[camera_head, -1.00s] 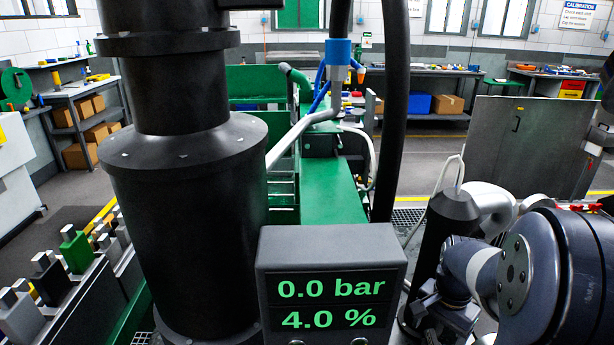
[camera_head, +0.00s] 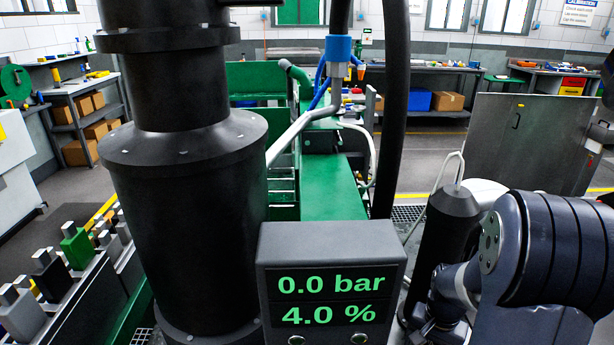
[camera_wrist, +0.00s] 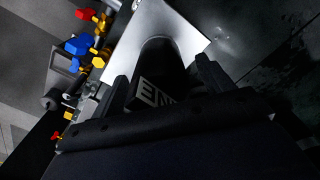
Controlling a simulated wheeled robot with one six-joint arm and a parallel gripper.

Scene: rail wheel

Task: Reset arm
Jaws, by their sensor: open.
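My gripper (camera_wrist: 160,76) shows in the wrist view, with two dark fingers apart. Between and beyond the fingers is a dark rounded thing (camera_wrist: 158,60) with white letters beginning "EN" near it, in front of a pale plate (camera_wrist: 185,22). I cannot tell whether the fingers touch anything; nothing is visibly clamped. In the head view my arm's dark links bulk large at the lower right, and the gripper is out of sight there.
In the head view a thick black column (camera_head: 190,190) stands at left, beside a display (camera_head: 330,290) reading 0.0 bar and 4.0 %. A grey cabinet (camera_head: 530,140) stands at right. Red, blue and yellow fittings (camera_wrist: 85,42) lie at the wrist view's upper left.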

